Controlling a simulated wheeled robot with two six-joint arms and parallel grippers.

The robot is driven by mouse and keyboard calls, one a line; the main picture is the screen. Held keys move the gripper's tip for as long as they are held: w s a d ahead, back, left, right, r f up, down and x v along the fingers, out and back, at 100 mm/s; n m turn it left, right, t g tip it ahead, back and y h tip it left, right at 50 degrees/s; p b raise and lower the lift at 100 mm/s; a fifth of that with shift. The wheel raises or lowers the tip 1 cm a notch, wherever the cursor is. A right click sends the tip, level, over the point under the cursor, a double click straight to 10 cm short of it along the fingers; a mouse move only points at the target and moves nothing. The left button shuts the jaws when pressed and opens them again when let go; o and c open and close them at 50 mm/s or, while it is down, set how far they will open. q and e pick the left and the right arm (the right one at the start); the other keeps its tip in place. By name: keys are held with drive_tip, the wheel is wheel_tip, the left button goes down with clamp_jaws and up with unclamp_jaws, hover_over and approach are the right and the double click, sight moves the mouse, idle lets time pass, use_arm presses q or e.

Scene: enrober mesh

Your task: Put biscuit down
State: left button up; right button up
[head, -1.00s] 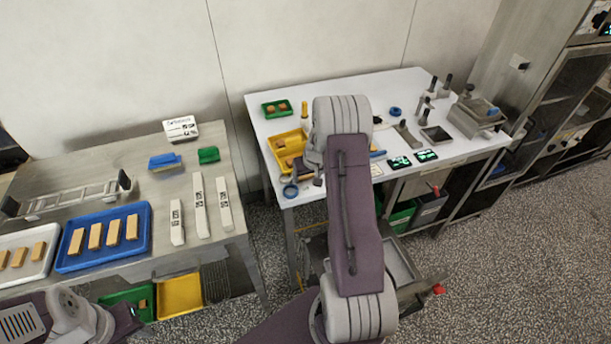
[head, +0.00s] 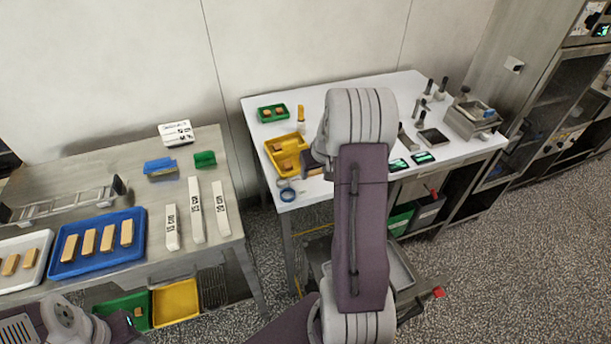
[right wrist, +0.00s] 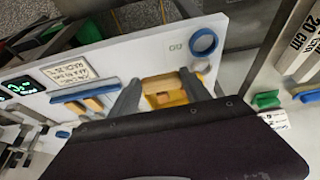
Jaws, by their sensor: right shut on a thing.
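My right gripper (head: 311,164) is over the white table, at the right side of the yellow tray (head: 272,147). My arm hides part of it there. In the right wrist view its two grey fingers (right wrist: 160,95) are shut on a tan biscuit (right wrist: 163,84), with the yellow tray (right wrist: 170,99) showing just beyond. I cannot tell whether the biscuit touches anything below. More biscuits lie in the blue tray (head: 59,272) and the white tray (head: 8,284) on the left table. My left gripper is out of view; only part of that arm shows at the lower left.
A blue ring (head: 287,195) lies near the white table's front left corner. A green tray (head: 262,119) and an orange-capped bottle (head: 301,116) stand behind the yellow tray. Small screens (head: 423,157) and a steel unit (head: 472,122) are to the right. A gap separates the two tables.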

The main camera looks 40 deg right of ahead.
drive_tip(key=s+d+r+b, duration=0.1)
drive_tip(key=s+r, duration=0.3)
drive_tip(key=s, duration=0.3)
drive_tip(key=shift+r, duration=0.15)
drive_tip(key=w+a+f+n, duration=0.1)
drive_tip(key=a+f, duration=0.1)
drive_tip(key=a, duration=1)
drive_tip(key=w+a+f+n+y, duration=0.1)
drive_tip(key=a+f+n, duration=0.1)
drive_tip(key=a, duration=1)
drive_tip(key=shift+w+a+f, duration=0.25)
drive_tip(key=shift+w+f, duration=0.05)
drive_tip(key=shift+f, duration=0.15)
drive_tip(key=shift+s+n, duration=0.1)
drive_tip(key=shift+n, duration=0.2)
